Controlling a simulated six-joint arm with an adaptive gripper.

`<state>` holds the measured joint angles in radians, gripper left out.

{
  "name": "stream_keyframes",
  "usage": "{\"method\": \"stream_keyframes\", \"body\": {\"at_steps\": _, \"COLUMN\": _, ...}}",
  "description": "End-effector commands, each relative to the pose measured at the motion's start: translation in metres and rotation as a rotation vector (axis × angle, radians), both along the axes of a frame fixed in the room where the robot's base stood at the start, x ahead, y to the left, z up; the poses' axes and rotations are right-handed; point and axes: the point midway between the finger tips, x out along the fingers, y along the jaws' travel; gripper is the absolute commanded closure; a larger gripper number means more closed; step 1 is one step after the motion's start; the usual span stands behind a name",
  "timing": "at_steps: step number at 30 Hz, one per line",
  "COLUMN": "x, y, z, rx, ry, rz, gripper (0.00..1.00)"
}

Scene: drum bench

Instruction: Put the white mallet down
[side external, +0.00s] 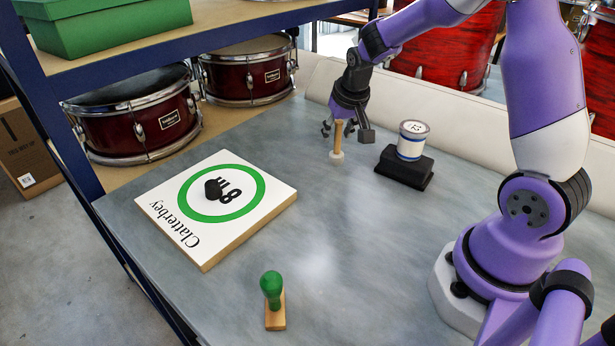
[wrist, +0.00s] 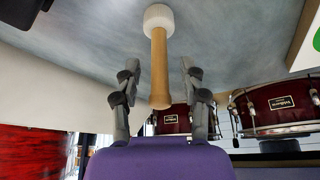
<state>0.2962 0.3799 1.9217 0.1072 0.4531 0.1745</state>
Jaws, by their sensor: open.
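The white mallet (side external: 338,137) has a pale wooden handle and a white head. It stands upright, head down on the grey bench, near the back edge in the side external view. In the wrist view its handle (wrist: 159,70) runs between the fingers and the white head (wrist: 158,17) rests on the bench. My gripper (side external: 338,127) is open around the upper handle. In the wrist view both fingers of my gripper (wrist: 159,78) stand apart from the handle, with a gap on each side.
A black block (side external: 404,174) bearing a white-and-blue drum-like cylinder (side external: 411,139) sits right of the mallet. A white board (side external: 265,207) with a green ring and a small black object (side external: 213,188) lies left. A green-knobbed stamp (side external: 272,288) stands in front. The bench middle is clear.

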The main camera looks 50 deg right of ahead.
Motion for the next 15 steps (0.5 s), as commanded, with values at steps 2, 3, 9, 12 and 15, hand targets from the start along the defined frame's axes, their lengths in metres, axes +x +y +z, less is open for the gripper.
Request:
{"method": "stream_keyframes", "body": {"at_steps": 2, "x": -0.001, "y": 0.001, "z": 0.007, "rx": -0.002, "ry": -0.005, "rz": 0.0, "gripper": 0.51}}
{"method": "stream_keyframes", "body": {"at_steps": 3, "x": -0.002, "y": 0.002, "z": 0.012, "rx": -0.002, "ry": -0.005, "rz": 0.0, "gripper": 0.51}}
{"method": "stream_keyframes", "body": {"at_steps": 9, "x": -0.016, "y": 0.011, "z": 0.054, "rx": -0.002, "ry": -0.01, "rz": 0.002, "gripper": 0.51}}
{"method": "stream_keyframes", "body": {"at_steps": 12, "x": -0.024, "y": 0.016, "z": 0.075, "rx": -0.001, "ry": -0.008, "rz": 0.0, "gripper": 0.51}}
{"method": "stream_keyframes", "body": {"at_steps": 15, "x": -0.031, "y": 0.019, "z": 0.092, "rx": -0.001, "ry": -0.008, "rz": 0.0, "gripper": 0.51}}
